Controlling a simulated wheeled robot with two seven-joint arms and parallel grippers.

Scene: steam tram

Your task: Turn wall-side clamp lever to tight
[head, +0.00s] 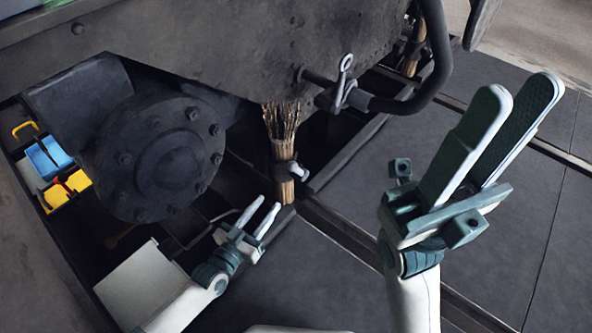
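A broom-like bundle of twigs (280,130) hangs upright below the tram's dark end beam, with a clamp (284,167) around its lower part. A short light grey lever or bolt end (299,171) sticks out from the clamp to the right. I cannot tell whether it is tight or loose. A second bundle (411,48) shows farther back, its clamp partly hidden by a hose. I cannot tell which clamp is wall-side. My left gripper (269,204) is open and empty, below and left of the near clamp, apart from it. My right gripper (522,88) is open and empty, raised at the right.
A round bolted buffer (163,168) stands left of the near bundle. A ring-topped cock (344,72) and a thick black hose (440,60) hang right of it. A box of blue and yellow things (45,172) lies far left. The dark floor (330,270) is clear below.

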